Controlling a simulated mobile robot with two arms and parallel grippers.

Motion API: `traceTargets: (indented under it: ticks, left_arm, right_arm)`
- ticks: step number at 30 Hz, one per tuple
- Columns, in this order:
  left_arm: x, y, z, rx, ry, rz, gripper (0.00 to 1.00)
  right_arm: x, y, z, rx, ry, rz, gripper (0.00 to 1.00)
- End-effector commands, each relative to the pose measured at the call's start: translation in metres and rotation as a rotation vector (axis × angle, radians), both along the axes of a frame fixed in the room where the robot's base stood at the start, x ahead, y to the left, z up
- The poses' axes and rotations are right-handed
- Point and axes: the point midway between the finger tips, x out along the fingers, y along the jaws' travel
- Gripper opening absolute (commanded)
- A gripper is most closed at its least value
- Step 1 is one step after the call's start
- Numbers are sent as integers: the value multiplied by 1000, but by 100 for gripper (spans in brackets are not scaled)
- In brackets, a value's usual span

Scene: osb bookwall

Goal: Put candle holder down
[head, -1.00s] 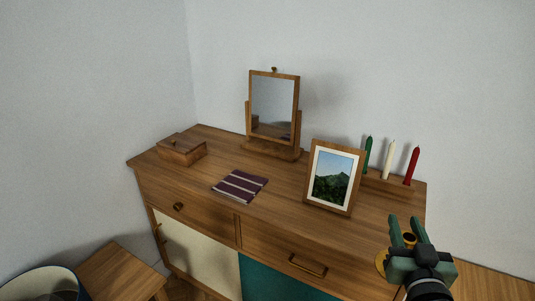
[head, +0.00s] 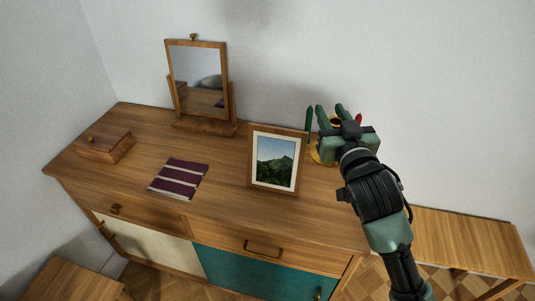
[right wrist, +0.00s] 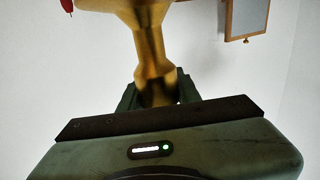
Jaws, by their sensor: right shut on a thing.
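My right gripper (head: 334,115) is shut on a brass candle holder (head: 316,154) over the right end of the wooden dresser (head: 225,190). In the head view, the gripper covers much of the holder, whose golden edge shows to the left of the jaws. In the right wrist view, the holder's brass stem (right wrist: 151,45) stands between the fingers. I cannot tell whether its base touches the dresser top. My left gripper is not in view.
A framed mountain picture (head: 275,160) stands just left of the holder. A green candle (head: 309,124) and a red candle tip (head: 358,119) show behind my gripper.

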Motion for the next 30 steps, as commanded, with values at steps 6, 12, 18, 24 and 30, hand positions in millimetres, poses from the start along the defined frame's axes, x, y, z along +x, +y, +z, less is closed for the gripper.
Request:
traceTargets:
  ticks: [6,12,18,24,30]
  left_arm:
    - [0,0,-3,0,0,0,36]
    - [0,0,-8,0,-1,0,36]
    - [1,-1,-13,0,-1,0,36]
    - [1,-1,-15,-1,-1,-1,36]
    - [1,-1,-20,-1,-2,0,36]
  right_arm:
    - [0,0,-29,-1,3,-1,0]
    - [-1,0,-83,1,4,-1,0]
    - [-1,0,-131,1,2,-2,0]
    - [0,0,-154,1,-3,-1,0]
    - [-1,0,-178,1,-1,-1,0]
